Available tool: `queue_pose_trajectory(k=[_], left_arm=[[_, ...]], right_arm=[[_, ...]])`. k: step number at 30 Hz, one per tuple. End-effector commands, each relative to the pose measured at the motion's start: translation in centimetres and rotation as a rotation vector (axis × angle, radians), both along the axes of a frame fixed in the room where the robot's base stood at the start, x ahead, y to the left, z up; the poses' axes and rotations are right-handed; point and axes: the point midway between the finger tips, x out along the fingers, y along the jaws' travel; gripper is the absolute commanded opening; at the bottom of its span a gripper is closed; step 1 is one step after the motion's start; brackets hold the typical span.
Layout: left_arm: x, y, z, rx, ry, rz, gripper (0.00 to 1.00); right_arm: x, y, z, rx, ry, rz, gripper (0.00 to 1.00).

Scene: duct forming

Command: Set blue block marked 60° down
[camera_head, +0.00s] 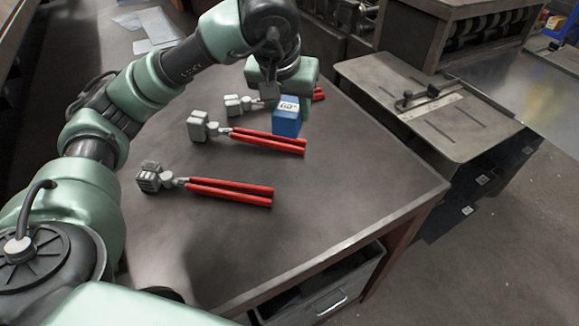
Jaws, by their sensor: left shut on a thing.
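The blue block (287,122) has a pale label reading 60° on its upper part. It is at the far right part of the dark workbench (330,200), behind the red handles of a hand tool. My left gripper (288,98) reaches down over the block and is shut on it. The arm hides part of the gripper, and I cannot tell whether the block's bottom touches the bench. My right gripper is not in view.
Several red-handled seaming tools lie on the bench: one in front (225,191), one in the middle (265,141), and one partly hidden behind (236,104). Papers (150,28) lie at the far left. A metal machine table (430,100) stands to the right. The bench's front right is clear.

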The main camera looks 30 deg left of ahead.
Motion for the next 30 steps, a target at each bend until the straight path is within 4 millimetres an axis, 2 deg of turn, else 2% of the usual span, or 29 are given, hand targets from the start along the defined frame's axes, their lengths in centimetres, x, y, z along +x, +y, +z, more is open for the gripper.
queue_pose_trajectory(k=[1, 6, 12, 20, 25, 30], left_arm=[[-0.1, 0.1, -1.5, 0.001, 0.004, 0.002, 0.00], [-0.1, 0.1, -6.0, 0.001, 0.004, 0.002, 0.00], [-0.1, 0.0, -10.0, 0.000, 0.000, 0.001, 0.00], [0.0, 0.1, -12.0, 0.000, -0.001, 0.002, 0.00], [0.0, 0.0, -14.5, -0.001, 0.001, 0.002, 0.00], [0.1, 0.0, -15.0, -0.001, -0.004, 0.001, 0.00]], right_arm=[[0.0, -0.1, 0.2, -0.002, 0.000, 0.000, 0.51], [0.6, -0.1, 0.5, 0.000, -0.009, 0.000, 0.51], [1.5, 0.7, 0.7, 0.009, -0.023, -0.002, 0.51], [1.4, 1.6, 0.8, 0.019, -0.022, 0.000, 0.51], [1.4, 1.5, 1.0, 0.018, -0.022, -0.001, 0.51], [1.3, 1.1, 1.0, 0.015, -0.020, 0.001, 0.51]])
